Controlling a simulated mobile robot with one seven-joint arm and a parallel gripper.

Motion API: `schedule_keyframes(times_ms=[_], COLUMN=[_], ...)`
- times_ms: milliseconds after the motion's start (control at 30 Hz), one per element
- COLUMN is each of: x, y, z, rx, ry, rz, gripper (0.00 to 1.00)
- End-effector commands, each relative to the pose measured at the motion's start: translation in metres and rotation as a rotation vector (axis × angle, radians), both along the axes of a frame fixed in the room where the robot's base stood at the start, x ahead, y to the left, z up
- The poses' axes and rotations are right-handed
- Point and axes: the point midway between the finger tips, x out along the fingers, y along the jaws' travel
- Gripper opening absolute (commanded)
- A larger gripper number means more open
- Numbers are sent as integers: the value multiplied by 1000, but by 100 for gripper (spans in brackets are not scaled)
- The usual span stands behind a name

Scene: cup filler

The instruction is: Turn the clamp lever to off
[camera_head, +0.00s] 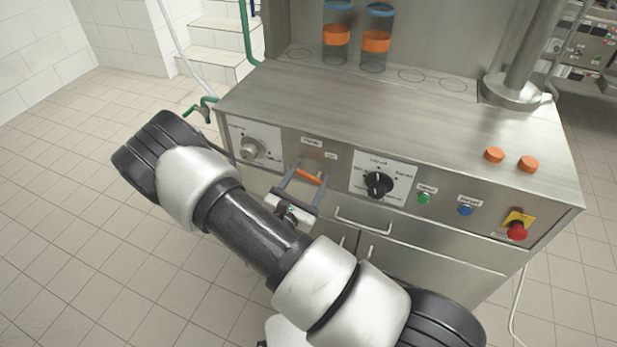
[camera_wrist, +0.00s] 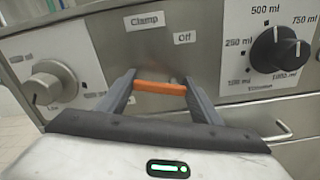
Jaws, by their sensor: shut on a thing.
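The clamp lever has an orange handle (camera_head: 308,177), which also shows in the wrist view (camera_wrist: 160,87), on the front panel of the steel machine. My gripper (camera_head: 309,171) is shut on the lever, with one finger at each end of the orange part. In the wrist view the fingers of my gripper (camera_wrist: 160,82) come in from below. A "Clamp" label (camera_wrist: 144,20) is above the lever and an "Off" label (camera_wrist: 185,38) is above and right of it. The lever's pivot and its exact angle are hard to make out.
A round metal knob (camera_head: 252,148) is left of the lever and a black volume dial (camera_head: 378,184) is right. Farther right are a green button (camera_head: 424,197), a blue button (camera_head: 465,210) and a red emergency stop (camera_head: 517,231). Drawer handles (camera_head: 362,222) stick out below.

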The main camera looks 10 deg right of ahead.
Motion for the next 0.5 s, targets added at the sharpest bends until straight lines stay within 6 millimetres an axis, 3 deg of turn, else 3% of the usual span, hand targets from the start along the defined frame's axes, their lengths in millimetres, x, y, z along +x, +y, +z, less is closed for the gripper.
schedule_keyframes(times_ms=[500], x=[-4], y=[-4], z=[6], rx=[398], ry=[-286], rz=[0], gripper=[37])
